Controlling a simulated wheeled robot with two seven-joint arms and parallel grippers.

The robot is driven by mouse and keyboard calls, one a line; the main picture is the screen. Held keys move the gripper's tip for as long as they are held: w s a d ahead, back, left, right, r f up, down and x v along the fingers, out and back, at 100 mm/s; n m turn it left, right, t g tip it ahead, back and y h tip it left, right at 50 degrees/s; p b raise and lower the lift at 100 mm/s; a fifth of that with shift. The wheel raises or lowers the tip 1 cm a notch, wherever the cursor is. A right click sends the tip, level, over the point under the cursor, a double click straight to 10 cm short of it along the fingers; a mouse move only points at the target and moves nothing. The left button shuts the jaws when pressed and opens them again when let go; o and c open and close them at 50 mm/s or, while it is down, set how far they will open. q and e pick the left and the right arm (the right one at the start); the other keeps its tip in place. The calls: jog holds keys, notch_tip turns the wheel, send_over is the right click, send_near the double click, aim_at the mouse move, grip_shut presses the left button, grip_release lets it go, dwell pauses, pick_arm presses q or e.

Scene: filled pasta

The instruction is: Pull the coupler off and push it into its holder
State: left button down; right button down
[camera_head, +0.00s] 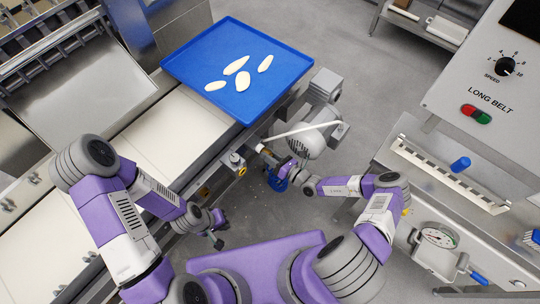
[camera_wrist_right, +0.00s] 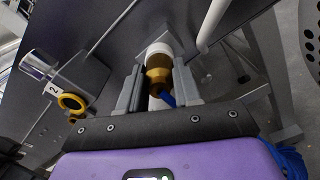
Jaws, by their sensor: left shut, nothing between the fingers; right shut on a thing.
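The coupler (camera_wrist_right: 158,76) is a brass fitting in the right wrist view, between the fingers of my right gripper (camera_wrist_right: 160,92). A white collar (camera_wrist_right: 160,50) sits against its far end; I cannot tell whether the two are still joined. A small blue part shows at its near end. In the head view my right gripper (camera_head: 282,164) is at the conveyor's side, shut on the coupler. A yellow ring (camera_wrist_right: 72,103) beside a "2" label is to the left; I cannot tell whether it is the holder. My left gripper (camera_head: 216,230) is shut and empty, apart from the conveyor.
A blue tray (camera_head: 190,62) with several pale pasta pieces stands on the conveyor's end. A grey motor (camera_head: 312,140) and a white pipe (camera_head: 300,129) are close to my right gripper. Grey floor lies between.

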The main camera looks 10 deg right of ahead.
jog(key=shift+w, duration=0.1)
dwell(0.5)
jog(key=c, duration=0.7)
grip_release()
jog(key=shift+o, duration=0.3)
jog(key=shift+o, duration=0.9)
jog(key=p+v, duration=0.2)
jog(key=v, duration=0.5)
